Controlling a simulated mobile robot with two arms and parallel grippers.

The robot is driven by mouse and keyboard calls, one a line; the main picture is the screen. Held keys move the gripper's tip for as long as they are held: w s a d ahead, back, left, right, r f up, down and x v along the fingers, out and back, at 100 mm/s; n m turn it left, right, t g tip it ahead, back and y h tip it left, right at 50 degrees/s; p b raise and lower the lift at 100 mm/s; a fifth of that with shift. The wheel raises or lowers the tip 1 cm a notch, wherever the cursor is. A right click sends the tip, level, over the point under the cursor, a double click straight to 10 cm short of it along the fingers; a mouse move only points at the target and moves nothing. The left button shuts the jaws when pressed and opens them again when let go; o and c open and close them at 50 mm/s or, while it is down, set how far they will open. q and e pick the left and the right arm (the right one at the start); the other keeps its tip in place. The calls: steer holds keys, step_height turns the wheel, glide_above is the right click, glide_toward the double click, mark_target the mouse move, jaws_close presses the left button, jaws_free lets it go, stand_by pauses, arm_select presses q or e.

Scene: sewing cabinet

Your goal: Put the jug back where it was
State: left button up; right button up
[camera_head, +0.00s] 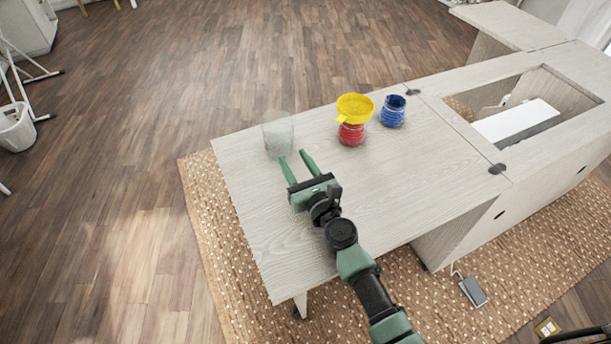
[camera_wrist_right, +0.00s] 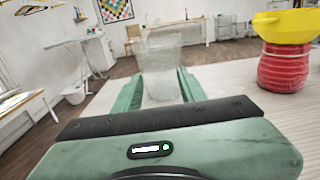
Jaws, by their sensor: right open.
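A clear, see-through jug (camera_head: 278,134) stands upright on the left end of the pale wooden table leaf (camera_head: 270,230), near its far edge. My right gripper (camera_head: 294,160) is open, with its green fingers pointing at the jug from the near side. In the right wrist view the jug (camera_wrist_right: 160,68) appears between and beyond the two fingertips (camera_wrist_right: 160,84). I cannot tell whether the fingers touch it. My left gripper is not in view.
A red jar (camera_head: 351,134) with a yellow funnel (camera_head: 355,107) on top stands right of the jug. A blue jar (camera_head: 393,111) stands further right. The cabinet has an open well with a white panel (camera_head: 515,122). The leaf's near left part is clear.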

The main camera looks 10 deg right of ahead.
steer(key=v, duration=0.8)
steer(key=shift+s, duration=0.15)
steer(key=shift+r, duration=0.1)
